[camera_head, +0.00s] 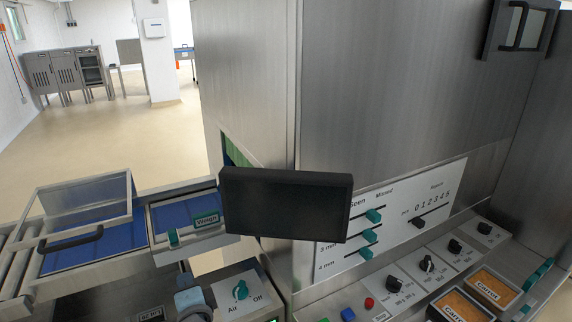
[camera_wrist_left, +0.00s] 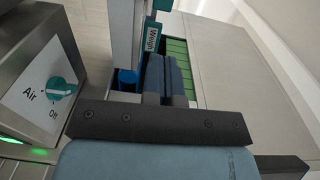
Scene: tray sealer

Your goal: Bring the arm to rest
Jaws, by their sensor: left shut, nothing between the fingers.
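My left gripper (camera_head: 188,284) shows low in the head view as a small blue-grey shape, just left of the Air knob panel and below the weigh unit. In the left wrist view its two blue fingers (camera_wrist_left: 168,76) are together, with nothing between them. The black bar of the gripper crosses the middle of that view. The rest of my left arm is mostly outside the head view. My right gripper is in neither view.
The Air knob (camera_head: 241,290) is close right of the gripper. The weigh unit (camera_head: 186,230) and clear-lidded frame (camera_head: 85,215) are above and left. A black box (camera_head: 285,203) hangs before the steel cabinet (camera_head: 400,80). Labelled containers (camera_head: 492,287) stand lower right. Floor is open behind.

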